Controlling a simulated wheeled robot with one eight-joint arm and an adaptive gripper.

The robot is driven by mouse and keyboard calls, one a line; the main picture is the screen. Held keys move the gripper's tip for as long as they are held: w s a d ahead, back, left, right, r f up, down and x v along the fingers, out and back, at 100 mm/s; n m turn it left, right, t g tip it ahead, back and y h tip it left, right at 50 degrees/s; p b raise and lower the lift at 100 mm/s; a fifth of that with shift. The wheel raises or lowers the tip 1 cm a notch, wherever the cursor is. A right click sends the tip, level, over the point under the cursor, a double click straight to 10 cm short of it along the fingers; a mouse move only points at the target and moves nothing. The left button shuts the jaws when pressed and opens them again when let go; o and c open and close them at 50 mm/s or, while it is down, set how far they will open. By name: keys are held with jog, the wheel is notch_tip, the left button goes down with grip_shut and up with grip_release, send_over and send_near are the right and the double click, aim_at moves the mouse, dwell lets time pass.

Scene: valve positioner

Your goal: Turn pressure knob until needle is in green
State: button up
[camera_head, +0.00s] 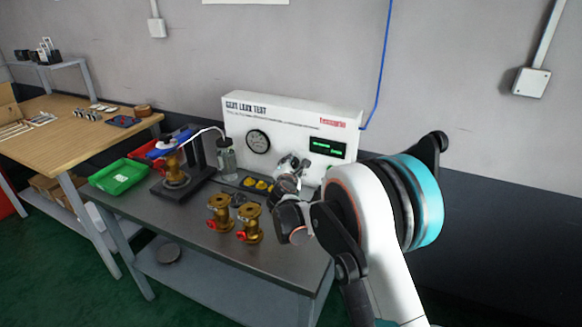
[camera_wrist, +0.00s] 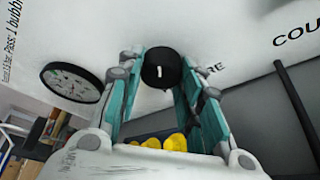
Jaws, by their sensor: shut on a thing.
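The black pressure knob (camera_wrist: 162,68) with a white mark shows on the white panel in the wrist view, between the two teal-padded fingers of my gripper (camera_wrist: 160,75). My gripper is shut on it. In the head view my gripper (camera_head: 291,166) is against the front of the white test panel (camera_head: 285,110), and it hides the knob. The round pressure gauge (camera_head: 258,141) is on the panel to the left of my gripper. It also shows tilted in the wrist view (camera_wrist: 72,82). Its needle and any green band are too small to read.
Yellow buttons (camera_head: 256,184) sit low in front of the panel. Two brass valves (camera_head: 249,222) stand on the steel bench (camera_head: 205,243) below my arm. A clear bottle (camera_head: 226,158), a clamped valve (camera_head: 174,167) and a green bin (camera_head: 119,176) are to the left.

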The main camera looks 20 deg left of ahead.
jog(key=o, duration=1.1)
jog(key=shift+c, duration=0.2)
jog(key=shift+s, duration=0.15)
jog(key=v, duration=1.2)
